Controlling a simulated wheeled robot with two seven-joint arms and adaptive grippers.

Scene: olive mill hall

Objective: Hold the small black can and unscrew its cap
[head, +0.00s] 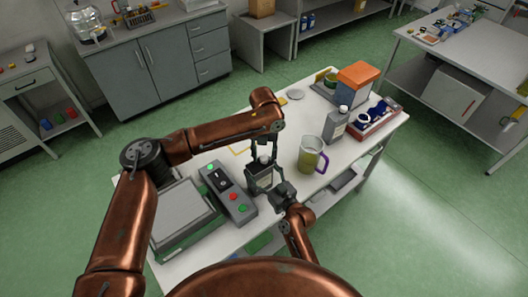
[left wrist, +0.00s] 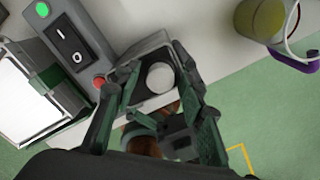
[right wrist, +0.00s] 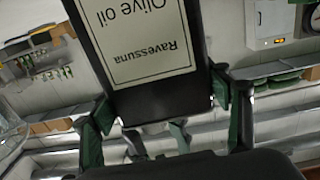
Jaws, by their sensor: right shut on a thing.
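The small black can (head: 262,179) has a pale label reading "Ravessuna Olive oil", upside down in the right wrist view (right wrist: 145,45). It stands roughly upright by the near edge of the white table. I cannot tell whether its base touches the tabletop. My right gripper (head: 276,189) is shut on the can's body from the near side, one finger on each side in the right wrist view (right wrist: 160,105). My left gripper (head: 263,146) points down over the can. Its fingers are spread on either side of the round light-grey cap (left wrist: 160,77), with gaps visible between.
A grey control box (head: 228,192) with coloured buttons and a green-grey machine (head: 184,222) stand close left of the can. A jug with a purple handle (head: 309,155) stands to the right. A grey bottle (head: 335,125), an orange-topped box (head: 358,76) and a red tray (head: 376,125) are farther back.

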